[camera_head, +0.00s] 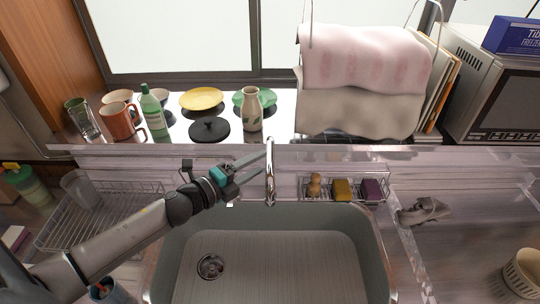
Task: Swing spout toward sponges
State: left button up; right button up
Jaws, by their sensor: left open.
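The chrome spout (269,172) stands upright behind the sink, at the middle of its back edge. Its free end looks pointed toward me, over the basin. The sponges, one yellow (342,189) and one purple (371,189), sit in a wire rack to the right of the spout. My left gripper (262,166) is open at the spout's left side, with its finger ends close to the spout. I cannot tell whether they touch it. My right gripper is not in view.
A brown brush (315,185) stands in the rack beside the sponges. The grey sink (290,240) is empty. A ledge behind holds a vase (252,110), a black lid (209,130) and a green bottle (152,108). A wire drainer (95,222) is on the left.

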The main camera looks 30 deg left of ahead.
aim_at(270, 157)
pick_arm(q)
jog(key=shift+x, duration=2.75)
grip_shut()
